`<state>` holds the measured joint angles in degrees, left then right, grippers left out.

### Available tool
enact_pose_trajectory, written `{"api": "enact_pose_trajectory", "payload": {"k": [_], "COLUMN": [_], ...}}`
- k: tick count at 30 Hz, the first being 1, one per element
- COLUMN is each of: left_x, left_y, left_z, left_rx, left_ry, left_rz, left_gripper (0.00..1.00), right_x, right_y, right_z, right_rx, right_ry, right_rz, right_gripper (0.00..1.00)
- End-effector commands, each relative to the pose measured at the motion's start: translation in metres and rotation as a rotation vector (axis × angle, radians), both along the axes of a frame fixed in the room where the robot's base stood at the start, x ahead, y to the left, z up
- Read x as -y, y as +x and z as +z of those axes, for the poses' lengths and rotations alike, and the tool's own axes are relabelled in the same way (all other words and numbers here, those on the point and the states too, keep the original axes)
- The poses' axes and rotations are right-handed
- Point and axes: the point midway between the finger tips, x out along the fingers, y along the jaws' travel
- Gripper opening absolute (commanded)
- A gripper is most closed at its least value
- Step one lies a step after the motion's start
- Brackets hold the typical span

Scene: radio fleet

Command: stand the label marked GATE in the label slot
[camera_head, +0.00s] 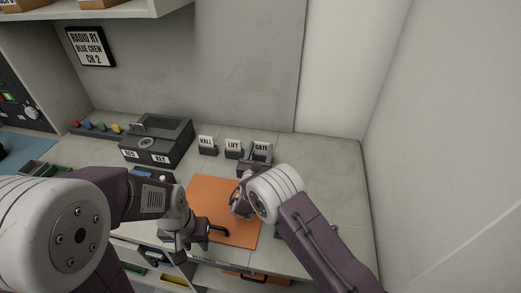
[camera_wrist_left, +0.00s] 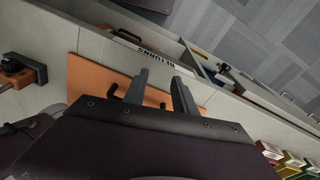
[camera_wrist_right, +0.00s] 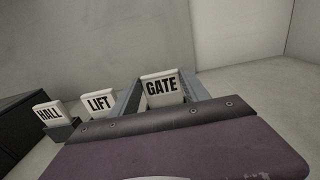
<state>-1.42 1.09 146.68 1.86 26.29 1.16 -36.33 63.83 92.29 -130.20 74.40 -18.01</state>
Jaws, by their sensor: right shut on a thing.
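The white GATE label (camera_head: 261,147) stands upright at the right end of a row at the back of the bench. My right gripper (camera_head: 256,159) is shut on it, one finger at each side; it also shows close up in the right wrist view (camera_wrist_right: 161,88). The gripper hides its lower edge, so I cannot tell whether a label slot is beneath it. The LIFT label (camera_head: 233,145) and HALL label (camera_head: 206,142) stand in dark holders to its left. My left gripper (camera_wrist_left: 160,90) has its fingers apart and empty above the bench's front edge.
An orange mat (camera_head: 207,190) with black hooked pieces lies below my arms. A dark box (camera_head: 160,140) with RED and KEY labels stands left of the row. A RETURNS strip (camera_wrist_left: 143,47) marks the front edge. The bench right of GATE is clear up to the wall.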

Motion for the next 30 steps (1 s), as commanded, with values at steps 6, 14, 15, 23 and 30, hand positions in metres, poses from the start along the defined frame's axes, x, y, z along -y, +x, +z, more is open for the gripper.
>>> {"api": "enact_pose_trajectory", "payload": {"k": [6,14,15,23,30], "left_x": [0.000,0.000,0.000,0.000,0.000], "left_y": [0.000,0.000,0.000,0.000,0.000], "left_z": [-0.007,-0.007,-0.007,-0.009,-0.020], "left_rx": [0.000,0.000,0.000,0.000,0.000], "left_ry": [0.000,0.000,0.000,0.000,0.000], "left_rz": [0.000,0.000,0.000,0.000,0.000], "left_gripper": [0.33,0.33,0.33,0.33,0.33], "right_x": [0.000,0.000,0.000,-0.002,-0.013], "right_y": [0.000,0.000,0.000,-0.005,-0.055], "right_z": [-0.007,-0.007,-0.007,-0.009,-0.010], "right_rx": [0.000,0.000,0.000,-0.001,-0.001], "right_ry": [0.000,0.000,0.000,-0.001,-0.001], "right_rz": [0.000,0.000,0.000,0.002,0.005], "right_gripper": [0.15,0.79,0.79,0.79,0.79]}}
